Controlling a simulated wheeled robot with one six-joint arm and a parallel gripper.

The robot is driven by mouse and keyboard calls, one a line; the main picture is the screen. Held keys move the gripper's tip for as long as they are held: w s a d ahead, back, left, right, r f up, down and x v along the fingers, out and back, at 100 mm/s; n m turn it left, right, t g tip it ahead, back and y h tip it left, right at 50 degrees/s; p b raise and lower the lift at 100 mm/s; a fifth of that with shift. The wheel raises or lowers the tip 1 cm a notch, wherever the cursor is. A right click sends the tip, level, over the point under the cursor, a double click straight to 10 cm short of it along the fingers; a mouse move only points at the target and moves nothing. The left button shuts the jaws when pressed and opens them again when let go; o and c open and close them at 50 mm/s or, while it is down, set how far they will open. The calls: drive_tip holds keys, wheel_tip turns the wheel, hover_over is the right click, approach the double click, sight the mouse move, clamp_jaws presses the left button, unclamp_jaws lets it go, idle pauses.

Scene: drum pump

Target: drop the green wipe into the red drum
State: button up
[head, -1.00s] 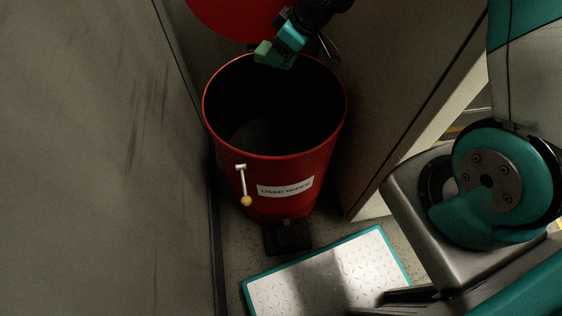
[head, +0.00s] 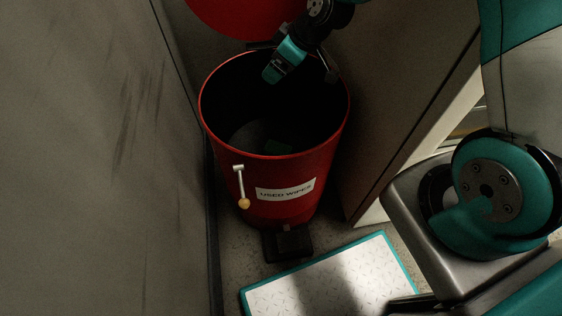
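The red drum (head: 315,165), labelled "USED WIPES", stands upright with its mouth open. The green wipe (head: 278,147) shows as a small dim green patch low inside the drum, near the front wall and apart from my gripper. My gripper (head: 292,62) is over the back part of the drum's mouth, pointing down. Its dark fingers are spread to either side of the teal part, and it looks open and empty.
The drum's red lid (head: 245,15) stands raised behind the mouth. A black pedal (head: 288,243) is at the drum's foot, by a white, teal-edged plate (head: 330,280) on the floor. A grey wall (head: 90,150) is close on the left and a panel (head: 400,100) close on the right.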

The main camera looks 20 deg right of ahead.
drive_tip(key=p+v, duration=0.2)
drive_tip(key=v, duration=1)
